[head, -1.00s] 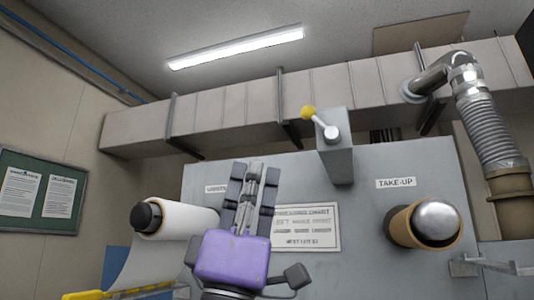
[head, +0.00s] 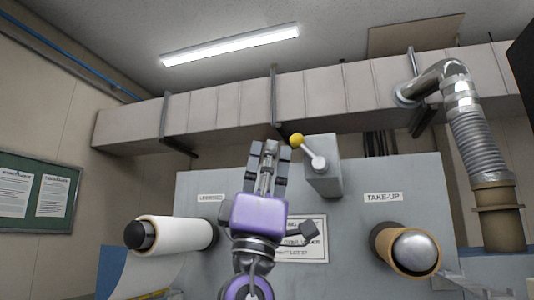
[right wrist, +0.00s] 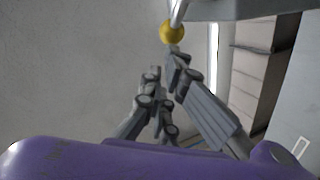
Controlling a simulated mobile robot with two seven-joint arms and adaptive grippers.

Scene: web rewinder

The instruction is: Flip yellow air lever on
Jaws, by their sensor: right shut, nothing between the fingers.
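The air lever is a grey arm with a yellow ball knob (head: 296,140), mounted on a grey box (head: 324,165) at the top of the machine panel. The lever tilts up and to the left in the head view. My right gripper (head: 270,148), with a purple body, is shut and empty just left of the knob, its fingers pointing up. In the right wrist view the knob (right wrist: 172,31) shows just beyond the fingertips (right wrist: 172,58). I cannot tell whether they touch. My left gripper is not in view.
A white web roll (head: 178,235) is on the left of the panel and a take-up core (head: 408,248) on the right. A label plate (head: 309,240) is partly behind my gripper. A duct (head: 335,92) and a flexible hose (head: 475,140) are above and to the right.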

